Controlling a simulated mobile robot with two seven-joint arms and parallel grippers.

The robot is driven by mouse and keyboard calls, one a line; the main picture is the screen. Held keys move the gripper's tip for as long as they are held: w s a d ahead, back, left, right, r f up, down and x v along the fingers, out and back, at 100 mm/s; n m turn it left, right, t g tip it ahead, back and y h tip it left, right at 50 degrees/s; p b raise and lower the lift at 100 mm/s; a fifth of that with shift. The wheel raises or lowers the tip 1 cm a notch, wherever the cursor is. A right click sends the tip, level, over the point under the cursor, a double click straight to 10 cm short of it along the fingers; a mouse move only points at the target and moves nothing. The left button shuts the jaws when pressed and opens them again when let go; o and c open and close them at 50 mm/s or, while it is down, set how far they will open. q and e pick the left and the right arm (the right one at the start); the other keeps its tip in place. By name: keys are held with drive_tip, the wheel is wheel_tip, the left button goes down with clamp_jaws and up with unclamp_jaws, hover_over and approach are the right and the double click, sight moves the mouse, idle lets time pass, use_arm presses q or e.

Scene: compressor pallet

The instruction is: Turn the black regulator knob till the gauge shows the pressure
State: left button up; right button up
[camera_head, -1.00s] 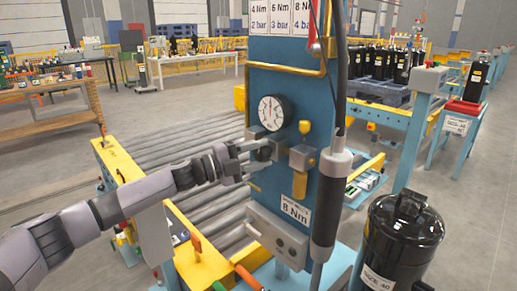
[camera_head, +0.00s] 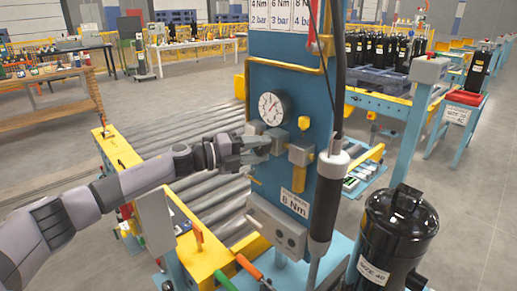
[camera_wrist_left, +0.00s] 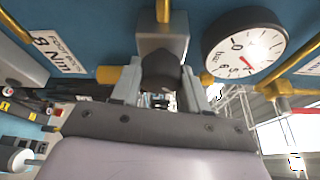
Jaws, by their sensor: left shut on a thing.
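My left gripper (camera_head: 262,148) reaches in from the left to the blue panel (camera_head: 262,82). In the left wrist view its fingers (camera_wrist_left: 160,90) are shut on the black regulator knob (camera_wrist_left: 160,68), one on either side. In the head view the fingers mostly hide the knob. The round white pressure gauge (camera_head: 274,107) sits just above the gripper; it also shows in the left wrist view (camera_wrist_left: 245,45). My right gripper is not in view.
Signs at the panel's top pair Nm with bar values, and a lower label (camera_head: 295,203) reads 8 Nm. A black and grey tool (camera_head: 327,195) hangs in front. A black compressor (camera_head: 395,240) stands at the lower right.

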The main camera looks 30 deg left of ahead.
sight(257, 151)
use_arm(q)
drive_tip(key=o, duration=1)
drive_tip(key=shift+o, duration=0.2)
drive_tip(key=b+v, duration=0.1)
drive_tip(key=v, duration=0.5)
drive_tip(key=shift+f+b, duration=0.15)
drive_tip(key=shift+b, duration=0.25)
drive_tip(key=shift+s+a, duration=0.35)
drive_tip(key=shift+s, duration=0.1)
